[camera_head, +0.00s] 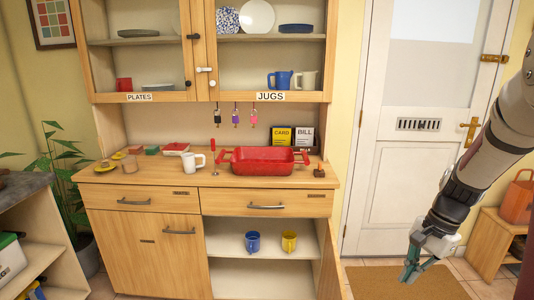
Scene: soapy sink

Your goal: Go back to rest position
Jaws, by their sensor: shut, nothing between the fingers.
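My gripper (411,271) hangs at the lower right, at the end of my arm, pointing down. Its fingers are shut with nothing between them. In the picture it is over the brown doormat, in front of the white door, to the right of the wooden dresser (140,222) and apart from it.
The dresser's lower right door (331,262) stands open toward me; a blue mug (253,242) and a yellow mug (289,241) are inside. A red dish (262,161) and a white mug (192,163) stand on top. A low wooden stand (487,245) is at right.

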